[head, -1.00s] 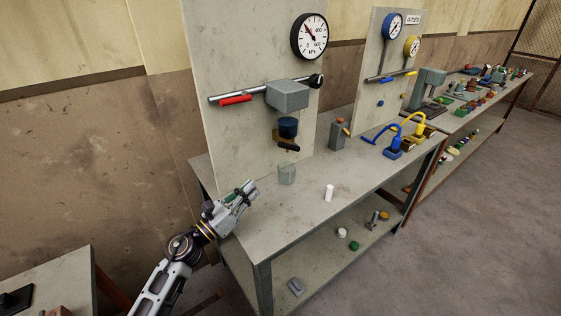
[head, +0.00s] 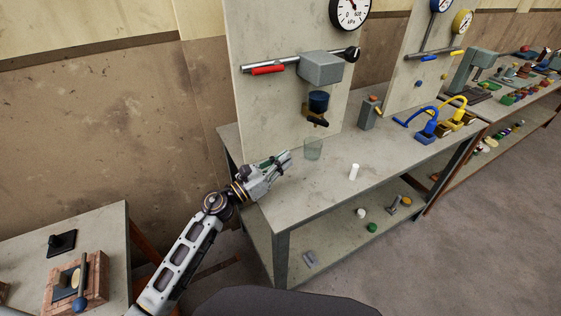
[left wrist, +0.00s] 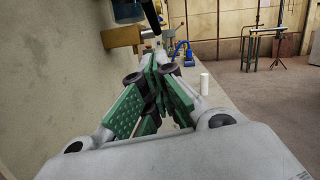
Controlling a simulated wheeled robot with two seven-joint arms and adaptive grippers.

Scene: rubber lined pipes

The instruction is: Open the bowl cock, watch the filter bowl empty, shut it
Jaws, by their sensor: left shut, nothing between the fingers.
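The dark blue filter bowl (head: 318,101) hangs under a grey block on the upright panel; I cannot tell its level. Below it is the brass bowl cock (head: 310,113) with a black lever (head: 318,122). A clear cup (head: 313,149) stands on the bench under the cock. My left gripper (head: 286,158) is shut and empty, left of the cup and below the cock, apart from the cock. In the left wrist view its green-padded fingers (left wrist: 155,78) are together, with the brass cock (left wrist: 122,37), black lever (left wrist: 152,14) and bowl bottom (left wrist: 127,9) beyond. My right gripper is out of view.
A red-handled pipe (head: 268,69) and gauge (head: 349,10) are on the panel. A white cylinder (head: 354,171) stands on the bench (head: 330,190). A grey box (head: 369,115) and blue pump (head: 427,125) stand farther right. The bench front is mostly clear.

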